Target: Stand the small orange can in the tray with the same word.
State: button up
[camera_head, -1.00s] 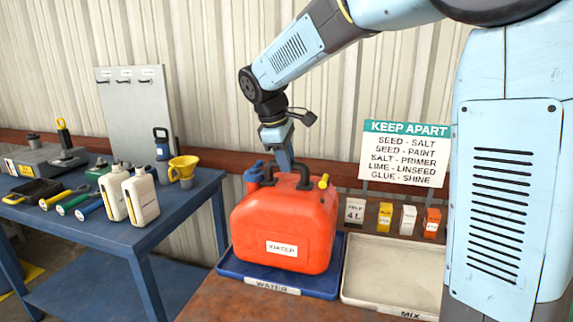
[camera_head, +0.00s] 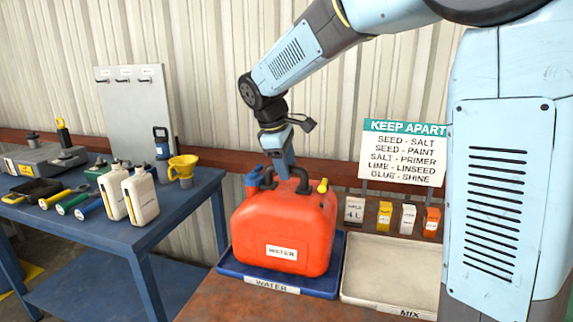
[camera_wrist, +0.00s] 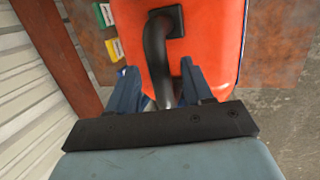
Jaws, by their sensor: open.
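The orange can (camera_head: 283,225), labelled WATER, stands upright inside the blue tray (camera_head: 318,290), whose front label also reads WATER. The can has a dark handle on top, a blue cap at left and a yellow piece at right. My gripper (camera_head: 284,176) is down at the handle. In the wrist view, the open fingers of my gripper (camera_wrist: 162,85) lie on either side of the dark handle (camera_wrist: 157,60), over the orange can (camera_wrist: 210,40). The head view hides how the fingertips sit at the handle.
A pale tray (camera_head: 395,270) labelled MIX stands close to the right. Several small boxes (camera_head: 384,215) and a KEEP APART sign (camera_head: 403,150) are behind it.

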jog(key=v, duration=1.2)
jog(key=s+d+m+y, duration=0.1)
jog(key=s+d+m, duration=0.25)
jog(key=d, duration=0.45)
jog(key=s+d+f+m+t+y, duration=0.1)
jog(key=s+d+f+m, duration=0.4)
jog(key=s, duration=0.5)
jog(key=s+d+f+m+t, duration=0.2)
jog(key=s+d+f+m, duration=0.2)
jog(key=s+d, duration=0.4)
jog(key=shift+s+d+f+m+y, duration=0.35)
jog(key=shift+s+m, duration=0.3)
jog(key=shift+s, duration=0.25)
